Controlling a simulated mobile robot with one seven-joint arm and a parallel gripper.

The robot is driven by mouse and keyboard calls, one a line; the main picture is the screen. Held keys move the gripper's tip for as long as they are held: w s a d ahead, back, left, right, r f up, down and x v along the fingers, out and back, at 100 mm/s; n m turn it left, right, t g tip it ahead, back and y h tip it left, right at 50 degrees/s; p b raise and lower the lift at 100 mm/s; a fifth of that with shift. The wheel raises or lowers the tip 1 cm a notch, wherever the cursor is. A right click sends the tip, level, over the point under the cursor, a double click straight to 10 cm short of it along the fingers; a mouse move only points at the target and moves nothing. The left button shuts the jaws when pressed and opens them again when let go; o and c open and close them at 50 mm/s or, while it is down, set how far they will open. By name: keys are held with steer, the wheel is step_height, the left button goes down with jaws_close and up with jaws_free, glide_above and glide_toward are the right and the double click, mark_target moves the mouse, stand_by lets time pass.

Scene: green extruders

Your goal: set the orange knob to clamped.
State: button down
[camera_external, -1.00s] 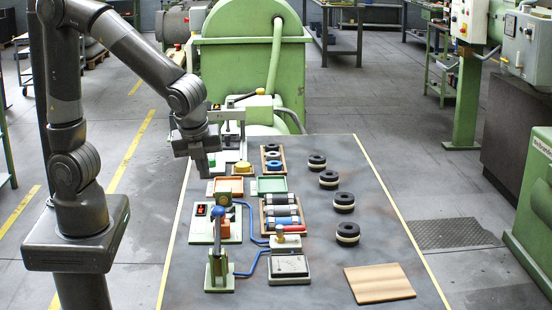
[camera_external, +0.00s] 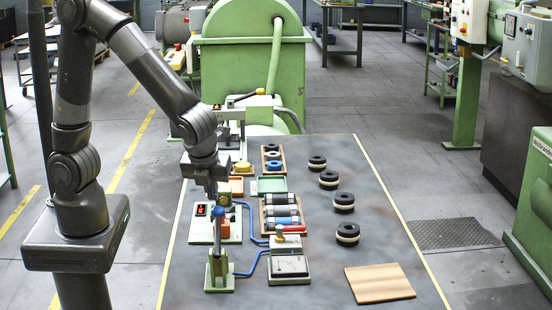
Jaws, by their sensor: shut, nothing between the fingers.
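My gripper (camera_external: 211,193) points down just left of the knob, over the back of the panel. It is shut and empty; I cannot tell whether it touches anything. At the back, a lever with a yellow-orange ball end (camera_external: 260,91) sticks out to the right from a pale frame.
A blue-balled lever on a green stand (camera_external: 219,270) rises in front of the panel. A rack of cylinders (camera_external: 264,229) stands to the right. Black rings (camera_external: 344,202) and a wooden board (camera_external: 379,283) lie further right. Clear table lies between them.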

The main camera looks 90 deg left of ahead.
steer(key=x, duration=0.7)
steer(key=shift+r, duration=0.1)
steer(key=shift+a, duration=1.85)
steer(key=v, duration=1)
steer(key=shift+d, duration=0.15)
